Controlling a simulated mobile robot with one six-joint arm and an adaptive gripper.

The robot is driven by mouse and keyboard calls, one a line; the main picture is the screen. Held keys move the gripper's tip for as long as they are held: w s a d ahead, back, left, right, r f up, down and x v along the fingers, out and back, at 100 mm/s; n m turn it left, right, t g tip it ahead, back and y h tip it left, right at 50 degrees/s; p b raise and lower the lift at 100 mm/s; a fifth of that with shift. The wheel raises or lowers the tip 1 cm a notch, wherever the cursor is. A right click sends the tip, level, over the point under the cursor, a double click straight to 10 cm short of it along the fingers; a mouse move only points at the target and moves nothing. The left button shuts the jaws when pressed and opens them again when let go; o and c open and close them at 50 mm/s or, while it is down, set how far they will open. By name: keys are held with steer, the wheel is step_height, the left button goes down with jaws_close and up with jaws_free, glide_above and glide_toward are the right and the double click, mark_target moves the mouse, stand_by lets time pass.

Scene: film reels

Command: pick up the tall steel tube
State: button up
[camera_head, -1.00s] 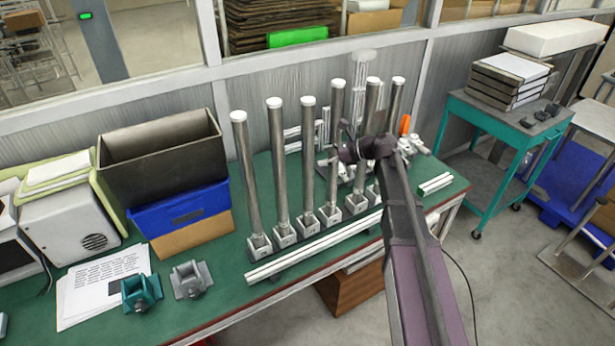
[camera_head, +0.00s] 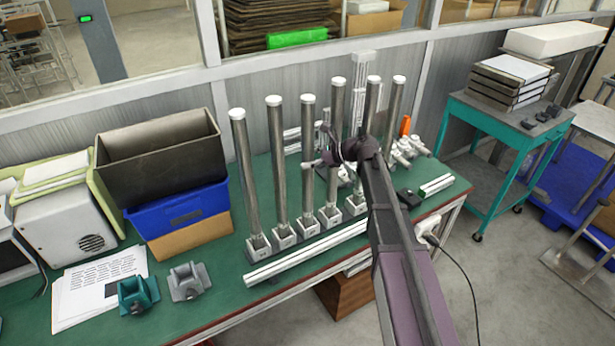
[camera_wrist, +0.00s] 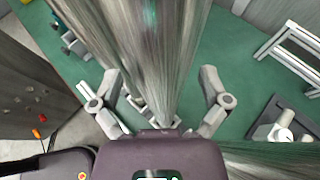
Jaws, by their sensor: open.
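Several tall steel tubes with white caps stand upright in a row of square sockets on the green bench; the leftmost tube (camera_head: 246,170) is fully clear of my arm. My gripper (camera_head: 322,160) is at mid-height among the middle tubes, partly hidden by my dark wrist. In the wrist view my gripper (camera_wrist: 160,82) is open, with one finger on each side of a steel tube (camera_wrist: 150,45). The tube runs between the fingers toward its socket; I cannot tell whether either finger touches it. Other tubes pass close by at the left and lower right of that view.
A white rail (camera_head: 310,253) lies in front of the sockets. A blue bin (camera_head: 183,212) with a dark box (camera_head: 160,155) above it stands left of the row. Clamps, papers and a short rail lie on the bench (camera_head: 225,285). Neighbouring tubes leave little side room.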

mark_target(308, 130)
jaws_close()
stand_by(0.3)
steer(key=shift+r, duration=0.25)
step_height(308, 130, up, 10)
steer(key=p, duration=1)
steer(key=shift+f, duration=0.25)
steer(key=shift+r, duration=0.1)
stand_by(0.5)
steer(key=shift+s, duration=0.1)
stand_by(0.3)
